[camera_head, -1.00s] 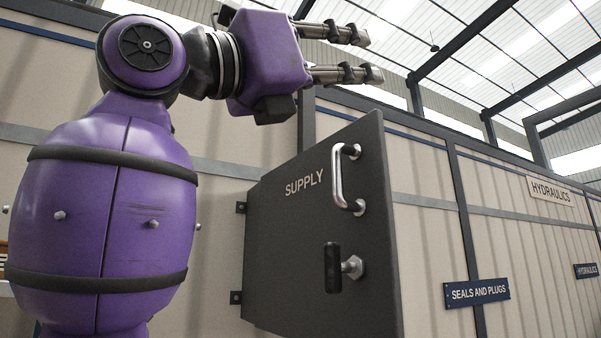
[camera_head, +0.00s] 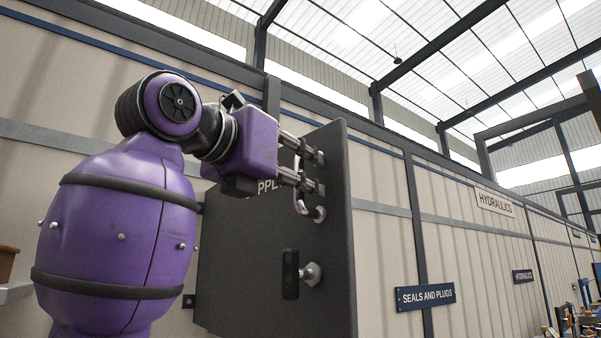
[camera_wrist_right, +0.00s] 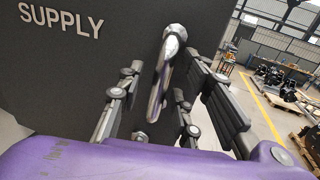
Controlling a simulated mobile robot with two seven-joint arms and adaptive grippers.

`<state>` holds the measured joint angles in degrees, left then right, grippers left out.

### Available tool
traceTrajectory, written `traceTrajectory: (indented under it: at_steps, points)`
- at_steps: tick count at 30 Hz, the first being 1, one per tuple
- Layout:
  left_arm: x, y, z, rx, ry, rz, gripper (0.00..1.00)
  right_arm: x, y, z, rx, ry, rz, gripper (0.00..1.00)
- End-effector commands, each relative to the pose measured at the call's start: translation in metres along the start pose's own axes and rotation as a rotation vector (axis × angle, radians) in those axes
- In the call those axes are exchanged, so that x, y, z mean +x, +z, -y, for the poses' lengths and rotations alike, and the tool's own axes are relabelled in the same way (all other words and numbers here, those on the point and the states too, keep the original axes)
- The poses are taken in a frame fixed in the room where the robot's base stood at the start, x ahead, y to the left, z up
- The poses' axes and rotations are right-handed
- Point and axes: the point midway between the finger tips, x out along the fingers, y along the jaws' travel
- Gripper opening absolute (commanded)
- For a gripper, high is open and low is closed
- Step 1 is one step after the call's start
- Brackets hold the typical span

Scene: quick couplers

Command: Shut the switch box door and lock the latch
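The dark grey switch box door (camera_head: 240,270) stands swung out from the wall, its right edge towards me; the box inside is hidden behind it. A silver bar handle (camera_head: 301,204) is on the upper part of the door. Below it is the latch (camera_head: 291,275), a black upright grip on a silver stem. My right gripper (camera_head: 319,173) is at the door handle in the head view. In the right wrist view its open fingers stand either side of the handle (camera_wrist_right: 163,80), with gaps visible. My left gripper is not in view.
The beige panel wall (camera_head: 385,240) runs off to the right with a blue "SEALS AND PLUGS" sign (camera_head: 425,297). In the right wrist view, an open floor with yellow lines (camera_wrist_right: 262,110) and dark machine parts on pallets (camera_wrist_right: 275,80) lies beyond the door.

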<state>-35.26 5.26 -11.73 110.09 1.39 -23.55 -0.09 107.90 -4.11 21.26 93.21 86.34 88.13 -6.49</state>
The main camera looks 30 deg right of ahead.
Motion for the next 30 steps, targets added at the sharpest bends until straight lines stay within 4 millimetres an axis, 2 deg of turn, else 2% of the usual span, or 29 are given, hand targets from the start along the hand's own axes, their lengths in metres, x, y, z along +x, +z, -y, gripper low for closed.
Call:
traceTrajectory:
  at_steps: [9,16,30]
  points:
    - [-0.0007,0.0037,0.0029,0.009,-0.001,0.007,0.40,0.0036,-0.0006,-0.0006,-0.001,0.000,0.000,0.31]
    - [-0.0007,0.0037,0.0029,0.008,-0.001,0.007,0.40,0.0033,-0.0004,-0.0005,-0.001,0.000,0.000,0.01]
    - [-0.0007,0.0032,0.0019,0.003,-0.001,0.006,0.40,0.0059,0.0001,-0.0004,0.000,0.007,0.001,0.00]
